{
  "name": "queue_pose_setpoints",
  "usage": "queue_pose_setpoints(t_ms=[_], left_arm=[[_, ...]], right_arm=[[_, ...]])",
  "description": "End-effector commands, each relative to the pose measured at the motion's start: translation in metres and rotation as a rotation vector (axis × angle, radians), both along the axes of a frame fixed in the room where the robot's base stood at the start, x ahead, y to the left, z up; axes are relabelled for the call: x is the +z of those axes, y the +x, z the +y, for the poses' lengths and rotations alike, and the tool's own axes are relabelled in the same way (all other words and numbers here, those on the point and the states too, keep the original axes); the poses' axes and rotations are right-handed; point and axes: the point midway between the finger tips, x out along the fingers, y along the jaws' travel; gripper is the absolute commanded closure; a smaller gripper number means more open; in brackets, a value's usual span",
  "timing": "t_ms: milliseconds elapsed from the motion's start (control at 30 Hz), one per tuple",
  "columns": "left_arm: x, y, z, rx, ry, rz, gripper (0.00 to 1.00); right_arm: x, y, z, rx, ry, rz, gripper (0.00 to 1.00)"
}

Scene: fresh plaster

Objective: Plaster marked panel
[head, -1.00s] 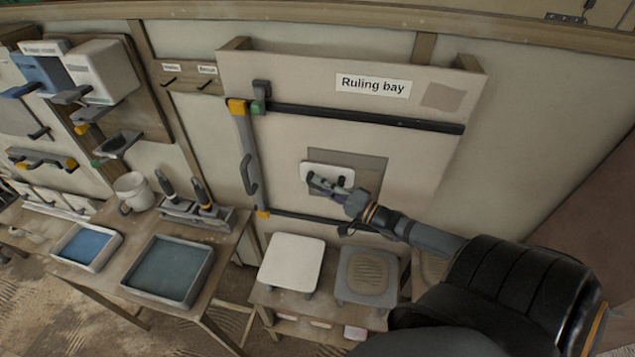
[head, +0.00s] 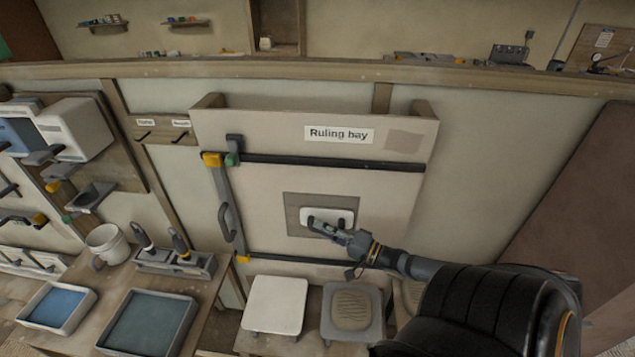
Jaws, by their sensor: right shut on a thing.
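The Ruling bay board (head: 270,185) stands against the wall, with a darker grey square marked panel (head: 292,215) at its lower middle. My right gripper (head: 318,225) is shut on a white rectangular float (head: 344,215), seen from its handle side. The float lies over the middle and right of the grey square; whether it touches the surface I cannot tell. The gripper hides part of the float and the square's lower edge. My left gripper is out of view.
Dark rails (head: 320,162) cross the board, and a grey handled bar (head: 225,205) stands at its left. Below are a white square board (head: 275,303) and a grey board with ridged plaster (head: 352,308). A blue tray (head: 57,306), a teal tray (head: 148,325) and a mug (head: 106,243) are left.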

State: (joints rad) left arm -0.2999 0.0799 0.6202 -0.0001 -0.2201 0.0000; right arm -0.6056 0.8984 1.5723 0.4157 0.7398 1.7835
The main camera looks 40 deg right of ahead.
Motion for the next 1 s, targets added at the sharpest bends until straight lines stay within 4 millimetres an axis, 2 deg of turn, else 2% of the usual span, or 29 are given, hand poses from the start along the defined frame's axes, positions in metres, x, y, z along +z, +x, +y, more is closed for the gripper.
queue_pose_setpoints(t_ms=[167, 500, 667, 1000], left_arm=[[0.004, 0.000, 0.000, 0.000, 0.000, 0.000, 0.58], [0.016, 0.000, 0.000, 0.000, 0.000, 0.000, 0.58], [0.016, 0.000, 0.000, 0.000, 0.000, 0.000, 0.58], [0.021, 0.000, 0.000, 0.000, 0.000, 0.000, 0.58]], right_arm=[[0.001, -0.004, -0.004, -0.002, 0.001, 0.002, 1.00], [0.001, -0.028, -0.022, -0.001, 0.001, 0.001, 1.00], [0.000, -0.030, -0.024, -0.001, 0.001, -0.001, 1.00], [0.026, -0.029, -0.025, 0.002, -0.001, 0.000, 1.00]])
